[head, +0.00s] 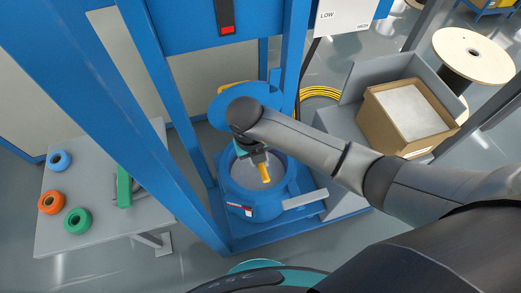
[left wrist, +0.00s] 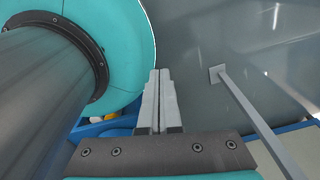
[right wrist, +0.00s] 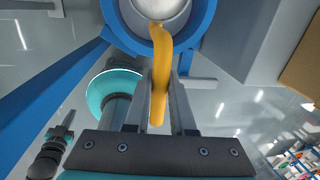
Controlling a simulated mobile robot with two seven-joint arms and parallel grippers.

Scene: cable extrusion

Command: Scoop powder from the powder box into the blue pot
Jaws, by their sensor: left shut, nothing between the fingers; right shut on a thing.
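The blue pot (head: 236,208) stands open inside the blue frame, with a pale grey-white interior. My right gripper (head: 259,160) is above the pot opening, shut on the orange handle of the scoop (head: 265,173). In the right wrist view, the scoop handle (right wrist: 159,90) sits between the fingers and runs up to the pot (right wrist: 190,40). The scoop's bowl and any powder in it cannot be made out. The powder box (head: 370,118), an open cardboard box with a pale, flat powder surface, stands at the right. My left gripper (left wrist: 158,85) is shut and empty, away from these things.
A blue round lid (head: 222,105) is behind the pot. Blue frame posts (head: 165,85) stand close around it. A grey table (head: 95,225) at the left holds blue, orange and green coils. A grey panel (head: 375,70) stands behind the powder box.

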